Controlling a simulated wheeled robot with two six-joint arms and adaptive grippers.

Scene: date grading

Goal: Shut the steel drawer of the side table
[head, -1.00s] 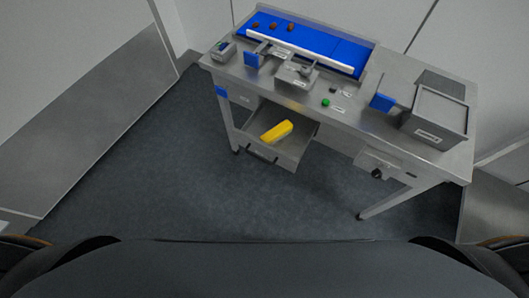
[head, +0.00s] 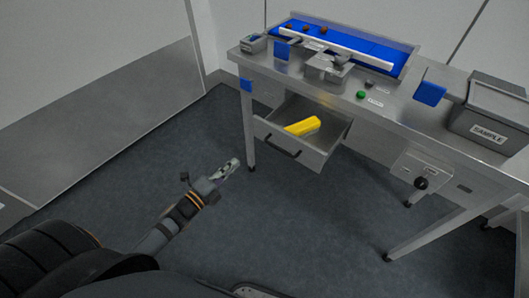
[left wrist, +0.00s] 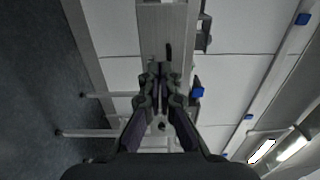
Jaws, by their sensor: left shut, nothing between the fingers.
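The steel drawer (head: 318,151) of the side table (head: 400,118) is pulled out below the tabletop in the head view. A dark bar handle (head: 283,146) is on its front, and a yellow object (head: 302,126) lies inside. My left gripper (head: 231,166) is shut and empty, in front of the drawer and to its left, apart from it. In the left wrist view my left gripper's fingers (left wrist: 163,70) are together, with a steel table surface beyond. My right gripper is not in view.
On the tabletop are a blue belt (head: 352,49) with small brown dates, a green button (head: 361,95) and a grey bin (head: 490,115) marked SAMPLE. A panel with a black knob (head: 421,183) hangs at the right. The floor before the drawer is clear.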

